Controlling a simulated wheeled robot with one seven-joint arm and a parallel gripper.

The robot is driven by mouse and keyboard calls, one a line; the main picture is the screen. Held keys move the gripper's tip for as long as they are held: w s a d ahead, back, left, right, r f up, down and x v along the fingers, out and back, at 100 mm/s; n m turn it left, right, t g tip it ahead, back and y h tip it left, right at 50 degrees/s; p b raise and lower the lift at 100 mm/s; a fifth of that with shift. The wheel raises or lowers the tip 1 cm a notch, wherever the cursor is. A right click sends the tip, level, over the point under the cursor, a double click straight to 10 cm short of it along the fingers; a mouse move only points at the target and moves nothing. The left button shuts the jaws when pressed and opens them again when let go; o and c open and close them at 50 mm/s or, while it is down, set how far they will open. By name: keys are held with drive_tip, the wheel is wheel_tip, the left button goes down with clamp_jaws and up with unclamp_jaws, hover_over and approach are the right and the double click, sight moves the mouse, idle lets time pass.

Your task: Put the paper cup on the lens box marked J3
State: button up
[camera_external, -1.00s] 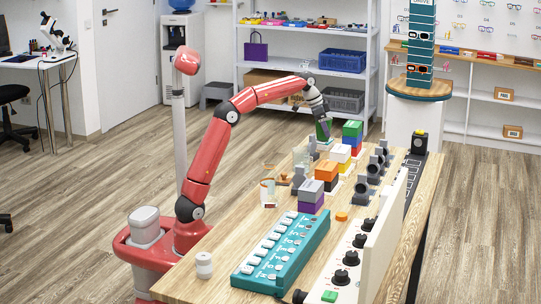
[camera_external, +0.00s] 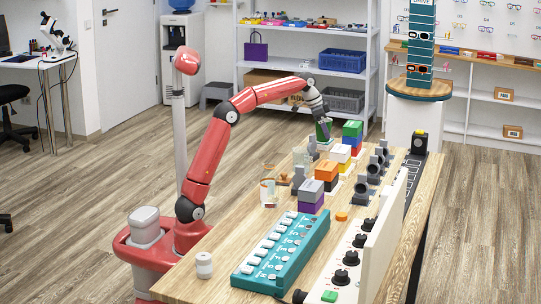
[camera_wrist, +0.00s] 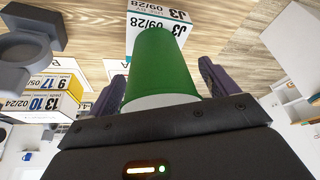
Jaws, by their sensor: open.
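The green paper cup (camera_external: 323,131) is at the far end of the table, just below my gripper (camera_external: 320,117). In the wrist view the cup (camera_wrist: 160,68) fills the space between the two dark fingers of my gripper (camera_wrist: 163,82), which stand apart on either side of it. The white lens box marked J3 (camera_wrist: 158,18) shows its printed faces beyond the cup's far end. The cup hides part of the box. It looks as if the cup stands on the box, but their contact is hidden.
Stacked coloured boxes (camera_external: 326,171) and grey stands (camera_external: 362,190) line the table near the cup. Another marked box (camera_wrist: 50,98) is at the left in the wrist view. A teal tray (camera_external: 283,252) and a panel with black knobs (camera_external: 341,277) are nearer.

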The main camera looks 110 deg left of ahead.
drive_tip(key=p+v, duration=0.1)
drive_tip(key=v, duration=1)
drive_tip(key=shift+s+r+p, duration=0.2)
drive_tip(key=shift+r+p, duration=0.1)
